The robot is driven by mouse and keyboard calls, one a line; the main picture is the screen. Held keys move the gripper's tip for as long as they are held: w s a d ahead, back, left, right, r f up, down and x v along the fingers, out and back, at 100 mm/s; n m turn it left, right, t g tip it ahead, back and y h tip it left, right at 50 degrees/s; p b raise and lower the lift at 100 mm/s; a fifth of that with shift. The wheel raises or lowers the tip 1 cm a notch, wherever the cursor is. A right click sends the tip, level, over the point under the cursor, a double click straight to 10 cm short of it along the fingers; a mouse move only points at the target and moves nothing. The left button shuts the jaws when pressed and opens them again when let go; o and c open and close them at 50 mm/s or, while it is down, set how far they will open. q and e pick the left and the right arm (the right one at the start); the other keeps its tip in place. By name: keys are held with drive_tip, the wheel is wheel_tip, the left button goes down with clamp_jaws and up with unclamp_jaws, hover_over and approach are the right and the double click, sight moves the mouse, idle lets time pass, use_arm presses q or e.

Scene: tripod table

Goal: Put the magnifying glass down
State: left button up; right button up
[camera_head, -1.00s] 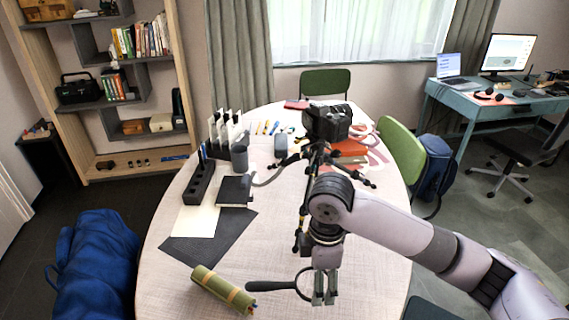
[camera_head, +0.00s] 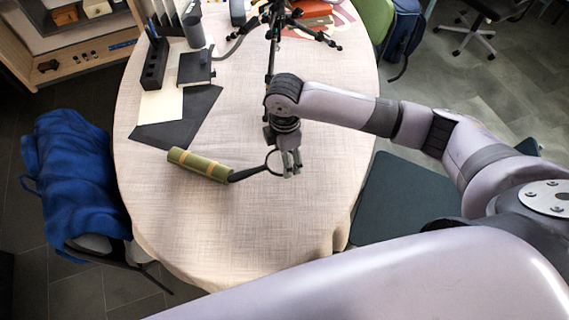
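The magnifying glass has a dark round rim (camera_head: 268,158) and a black handle (camera_head: 246,173) pointing left. My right gripper (camera_head: 291,163) is at the right side of the rim, its two fingers close together and seemingly closed on it. The handle's end overlaps the right end of a green roll (camera_head: 200,164) in the picture. I cannot tell whether the glass touches the table (camera_head: 240,225) or hangs just above it. My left gripper is out of view.
A tripod (camera_head: 272,40) stands behind my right gripper. Dark and cream sheets (camera_head: 180,122), a black notebook (camera_head: 195,68) and a black holder (camera_head: 155,65) lie at the left. The front of the table is clear.

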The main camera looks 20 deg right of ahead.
drive_tip(key=shift+f, duration=3.05)
drive_tip(key=o, duration=1.2)
drive_tip(key=shift+f, duration=0.1)
wheel_tip(320, 180, up, 12)
drive_tip(key=shift+r+b, duration=0.15)
drive_tip(key=shift+b, duration=0.2)
